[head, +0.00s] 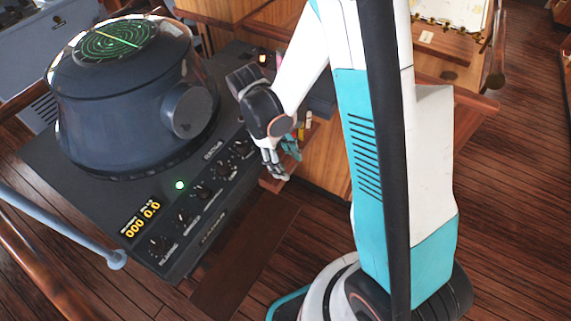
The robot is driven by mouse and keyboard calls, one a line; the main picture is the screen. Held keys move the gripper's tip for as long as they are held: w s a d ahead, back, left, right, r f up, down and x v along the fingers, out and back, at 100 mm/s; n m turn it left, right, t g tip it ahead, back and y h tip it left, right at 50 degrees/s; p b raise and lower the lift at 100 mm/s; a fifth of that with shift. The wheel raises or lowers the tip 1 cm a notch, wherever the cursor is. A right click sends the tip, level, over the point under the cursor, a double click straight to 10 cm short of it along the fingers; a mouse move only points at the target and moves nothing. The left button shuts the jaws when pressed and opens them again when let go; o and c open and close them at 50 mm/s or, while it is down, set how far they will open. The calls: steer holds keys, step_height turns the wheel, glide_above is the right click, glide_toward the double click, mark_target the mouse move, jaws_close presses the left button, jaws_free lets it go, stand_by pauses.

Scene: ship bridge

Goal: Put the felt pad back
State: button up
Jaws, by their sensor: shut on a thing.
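In the head view my gripper (279,168) points down beside the right side of the dark radar console (75,200), near a low wooden ledge. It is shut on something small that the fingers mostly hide. I cannot tell from this view whether that is the felt pad. I cannot pick out the felt pad anywhere else in the view. A teal patch shows at the fingers, and I cannot tell whether it is part of the gripper.
The console carries a round green radar screen (115,40), a row of knobs and a lit display (142,218). Small yellow and red items (304,124) stand just behind my gripper. A wooden chart table with a chart (450,13) stands behind. A rail (62,228) crosses the left.

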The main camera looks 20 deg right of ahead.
steer(key=shift+f, duration=0.6)
steer(key=shift+d+f+b, duration=0.15)
steer(key=shift+f+b, duration=0.1)
steer(key=shift+b, duration=0.05)
steer(key=o, duration=1)
steer(key=shift+r, duration=0.15)
